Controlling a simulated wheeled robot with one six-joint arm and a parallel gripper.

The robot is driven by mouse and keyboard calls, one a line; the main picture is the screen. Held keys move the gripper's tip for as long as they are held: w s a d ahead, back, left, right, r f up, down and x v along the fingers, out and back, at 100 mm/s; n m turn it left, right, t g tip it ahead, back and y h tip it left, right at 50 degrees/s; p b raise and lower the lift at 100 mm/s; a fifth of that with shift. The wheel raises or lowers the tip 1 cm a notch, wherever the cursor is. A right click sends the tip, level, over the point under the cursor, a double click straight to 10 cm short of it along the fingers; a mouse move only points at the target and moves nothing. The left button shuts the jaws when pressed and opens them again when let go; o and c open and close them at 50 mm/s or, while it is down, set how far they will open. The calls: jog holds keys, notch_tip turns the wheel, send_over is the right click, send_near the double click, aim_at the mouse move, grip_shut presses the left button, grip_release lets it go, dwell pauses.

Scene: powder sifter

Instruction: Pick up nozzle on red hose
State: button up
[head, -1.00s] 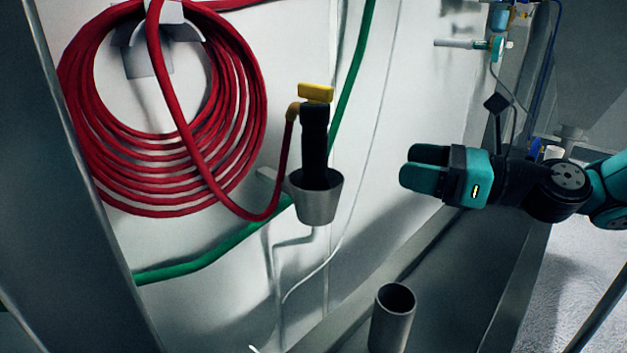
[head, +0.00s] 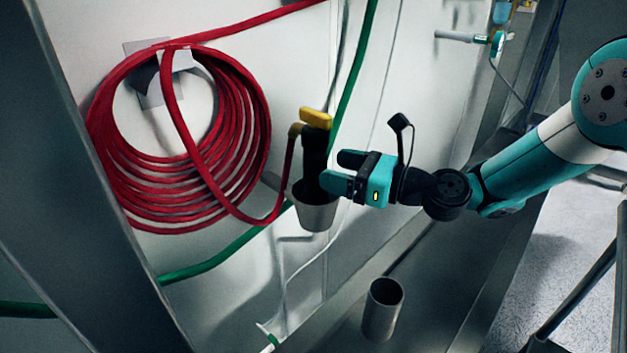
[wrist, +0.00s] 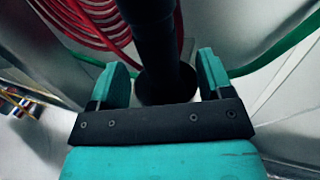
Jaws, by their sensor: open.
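The nozzle (head: 314,152) is a black upright cylinder with a yellow top (head: 316,118), standing in a grey cup holder (head: 316,216) on the wall. The red hose (head: 284,185) joins it near the top through a brass-coloured elbow. My gripper (head: 338,170) is open at the nozzle's right side in the head view, its fingers pointing at it. In the wrist view, the black nozzle (wrist: 152,40) stands between the two teal fingers (wrist: 160,75), with gaps on both sides. I cannot tell how deep it is between them. The yellow top is out of the wrist view.
The coiled red hose (head: 246,130) hangs on a wall bracket at the left. A green hose (head: 350,85) runs behind the nozzle. An empty grey metal cup (head: 381,318) stands below on the ledge. A grey post (head: 75,190) fills the left foreground.

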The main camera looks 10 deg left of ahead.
aim_at(326, 161)
jog(key=a, duration=0.1)
jog(key=a+p, duration=0.1)
jog(key=a, duration=0.1)
jog(key=a+r, duration=0.1)
jog(key=shift+w+a+p, duration=0.3)
jog(key=shift+p, duration=0.1)
jog(key=shift+w+a, duration=0.1)
jog(key=shift+a, duration=0.2)
jog(key=shift+c, duration=0.5)
grip_shut()
